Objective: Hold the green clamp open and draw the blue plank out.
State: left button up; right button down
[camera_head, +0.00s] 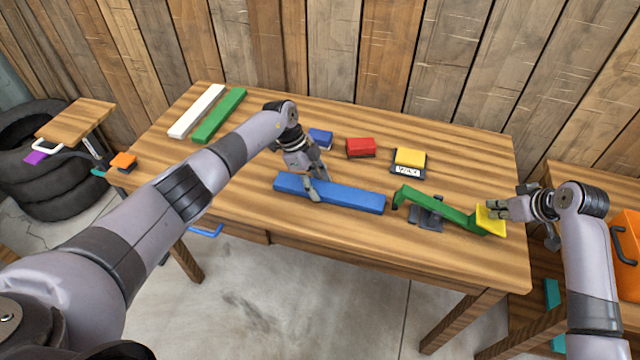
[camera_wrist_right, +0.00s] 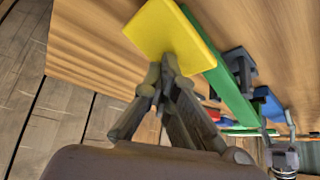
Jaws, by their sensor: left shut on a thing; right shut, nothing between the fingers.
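The blue plank (camera_head: 345,196) lies on the table, left of the green clamp. My left gripper (camera_head: 314,190) is shut on the plank near its left half. The green clamp (camera_head: 440,208) is a green lever on a dark base (camera_head: 426,216), with a yellow pad (camera_head: 491,220) at its right end. The plank's right end is near the lever's raised left end, and a gap seems to show between it and the base. My right gripper (camera_head: 492,209) is shut and empty, with its fingertips at the yellow pad. The right wrist view shows the fingers against the yellow pad (camera_wrist_right: 163,40) and the green lever (camera_wrist_right: 232,85).
Blue (camera_head: 320,138), red (camera_head: 361,148) and yellow (camera_head: 410,157) blocks stand behind the plank; the yellow one is on a small scale (camera_head: 408,170). White (camera_head: 197,111) and green (camera_head: 219,115) planks lie at the back left. An orange case (camera_head: 626,238) stands right.

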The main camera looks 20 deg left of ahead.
pick_arm(q)
jog(key=shift+r, duration=0.1)
pick_arm(e)
jog(key=shift+s+f, duration=0.1)
jog(key=shift+f, duration=0.05)
pick_arm(q)
jog(key=shift+r, duration=3.45)
pick_arm(e)
notch_tip(320, 180, up, 9)
pick_arm(q)
jog(key=shift+f, duration=0.15)
